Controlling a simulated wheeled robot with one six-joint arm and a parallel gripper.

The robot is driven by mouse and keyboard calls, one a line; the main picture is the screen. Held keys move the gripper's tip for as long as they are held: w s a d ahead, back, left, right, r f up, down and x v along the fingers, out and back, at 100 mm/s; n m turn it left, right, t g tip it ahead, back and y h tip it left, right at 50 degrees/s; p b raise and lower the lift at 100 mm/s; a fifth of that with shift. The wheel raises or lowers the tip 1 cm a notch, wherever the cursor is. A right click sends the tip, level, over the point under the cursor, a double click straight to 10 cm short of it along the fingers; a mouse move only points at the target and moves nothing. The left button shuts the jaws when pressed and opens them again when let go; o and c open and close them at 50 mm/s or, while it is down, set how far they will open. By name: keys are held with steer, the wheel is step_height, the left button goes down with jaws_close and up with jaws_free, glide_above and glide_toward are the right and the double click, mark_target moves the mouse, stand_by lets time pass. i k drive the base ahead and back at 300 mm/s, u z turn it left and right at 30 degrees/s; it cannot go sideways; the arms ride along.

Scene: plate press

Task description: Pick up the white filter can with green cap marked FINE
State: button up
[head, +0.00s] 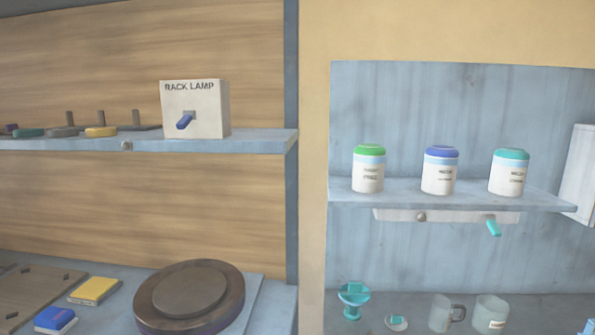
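A white can with a bright green cap (368,170) stands upright at the left end of the blue shelf on the right side of the head view. The print on its label is too small to read for certain. A white can with a blue cap (439,172) stands to its right, and a white can with a teal cap (509,174) stands further right. The three cans are apart from each other. My gripper is not in view.
A lever (493,227) hangs under the can shelf (450,198). Below stand a teal stemmed cup (354,298) and mugs (441,313). On the left are a RACK LAMP switch box (205,112), a round dark plate (190,292) and small blocks (95,291). A post separates both sides.

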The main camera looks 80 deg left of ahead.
mark_target(369, 159)
steer(key=z, duration=0.1)
steer(key=k, duration=0.6)
steer(key=u, duration=2)
